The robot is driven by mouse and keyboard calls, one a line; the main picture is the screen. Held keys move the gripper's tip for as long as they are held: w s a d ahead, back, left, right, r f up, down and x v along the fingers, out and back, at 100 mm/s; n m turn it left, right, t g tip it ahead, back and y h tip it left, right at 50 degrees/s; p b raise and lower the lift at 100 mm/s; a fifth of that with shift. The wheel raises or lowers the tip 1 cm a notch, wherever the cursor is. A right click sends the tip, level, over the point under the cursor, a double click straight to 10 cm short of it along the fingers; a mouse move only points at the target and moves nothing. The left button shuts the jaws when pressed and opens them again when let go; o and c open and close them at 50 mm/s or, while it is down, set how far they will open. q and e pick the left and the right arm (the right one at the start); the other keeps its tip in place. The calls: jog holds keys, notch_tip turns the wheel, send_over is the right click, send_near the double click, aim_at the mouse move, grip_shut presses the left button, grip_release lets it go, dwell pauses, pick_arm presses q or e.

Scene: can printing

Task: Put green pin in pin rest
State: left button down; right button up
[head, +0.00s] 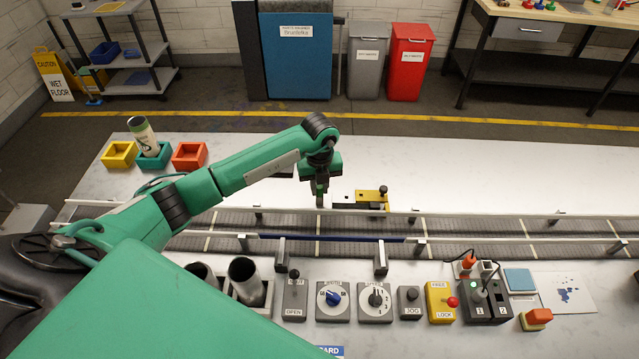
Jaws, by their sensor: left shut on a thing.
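My left gripper (320,193) points down just behind the conveyor, near the middle of the view. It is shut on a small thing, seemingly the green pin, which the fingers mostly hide. Just to the right of the gripper is a small block, seemingly the pin rest (372,196), part yellow and part dark with pale patches. A dark round-topped pin (383,191) stands at its right end. I cannot tell whether the held thing touches the block. My right gripper is not in view.
The conveyor (480,225) with low rails runs across the table. In front stand a control row with knobs (333,298) and a red button, and dark cups (245,280). Yellow, teal and orange bins (188,155), one holding a can (143,135), stand back left. The table's back right is clear.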

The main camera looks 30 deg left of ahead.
pick_arm(q)
jog(key=shift+f, duration=0.15)
jog(key=c, duration=1.3)
grip_release()
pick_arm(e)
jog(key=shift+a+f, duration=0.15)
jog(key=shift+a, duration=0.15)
pick_arm(q)
jog(key=shift+r, duration=0.3)
notch_tip(320, 180, up, 12)
jog(key=b, duration=0.4)
jog(key=shift+b, duration=0.3)
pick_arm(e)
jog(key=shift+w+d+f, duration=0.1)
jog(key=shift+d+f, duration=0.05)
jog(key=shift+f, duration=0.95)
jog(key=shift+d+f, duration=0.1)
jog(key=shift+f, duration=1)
pick_arm(q)
jog(key=shift+f, duration=0.1)
